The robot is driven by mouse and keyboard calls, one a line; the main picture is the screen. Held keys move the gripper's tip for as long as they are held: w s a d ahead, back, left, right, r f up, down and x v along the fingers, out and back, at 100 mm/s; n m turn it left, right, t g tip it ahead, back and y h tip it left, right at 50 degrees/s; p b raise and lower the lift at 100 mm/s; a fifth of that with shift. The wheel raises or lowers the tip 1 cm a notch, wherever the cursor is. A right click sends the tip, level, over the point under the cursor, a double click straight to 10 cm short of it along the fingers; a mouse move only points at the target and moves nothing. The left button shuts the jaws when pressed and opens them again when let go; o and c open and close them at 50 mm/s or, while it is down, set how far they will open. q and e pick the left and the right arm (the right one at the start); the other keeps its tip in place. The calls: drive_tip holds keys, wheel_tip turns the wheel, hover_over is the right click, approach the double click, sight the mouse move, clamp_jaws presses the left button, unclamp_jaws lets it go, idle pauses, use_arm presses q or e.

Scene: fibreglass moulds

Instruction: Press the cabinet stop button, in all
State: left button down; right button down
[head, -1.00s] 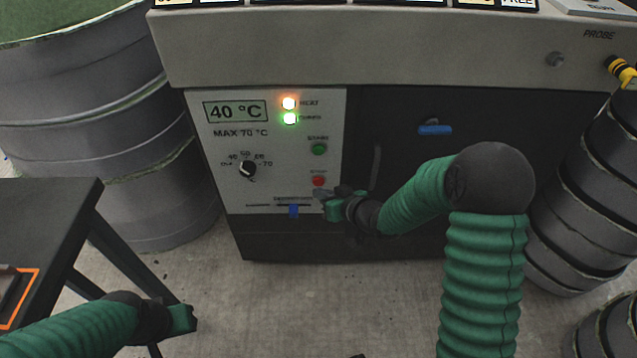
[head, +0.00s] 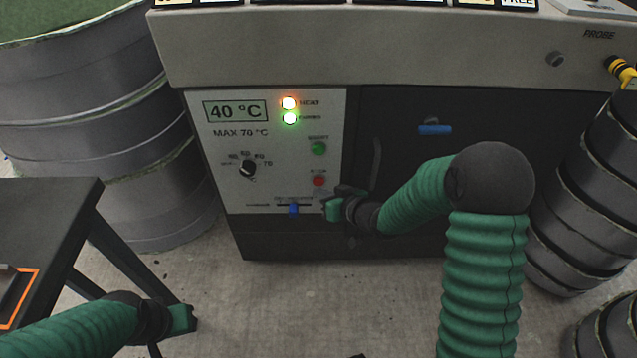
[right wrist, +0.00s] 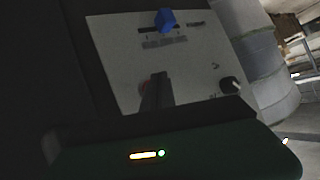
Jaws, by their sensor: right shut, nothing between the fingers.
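The cabinet's white control panel (head: 225,135) carries a red stop button (head: 318,181) below a green start button (head: 319,149). The heat lamp (head: 289,103) glows orange and the lamp under it (head: 290,118) glows green. My right gripper (head: 328,205) is shut and empty, just below and right of the red button in the head view.
A black dial (head: 248,168) and a blue slider (head: 293,209) sit on the same panel. A blue handle (head: 435,129) is on the dark door to the right. Grey drums (head: 100,130) stand left, stacked round moulds (head: 590,190) right. A dark table (head: 60,210) is at left.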

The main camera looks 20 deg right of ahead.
idle(0.5)
drive_tip(key=shift+w+d+p, duration=0.1)
drive_tip(key=shift+w+p, duration=0.3)
drive_tip(key=shift+w+d+r, duration=0.1)
drive_tip(key=shift+w, duration=0.3)
idle(0.5)
drive_tip(key=shift+s+a+p, duration=0.2)
drive_tip(key=shift+s+p, duration=0.15)
drive_tip(key=shift+s, duration=0.45)
drive_tip(key=s, duration=0.2)
drive_tip(key=s+a, duration=0.1)
drive_tip(key=s, duration=0.1)
drive_tip(key=shift+s+a, duration=0.2)
drive_tip(key=shift+s, duration=0.2)
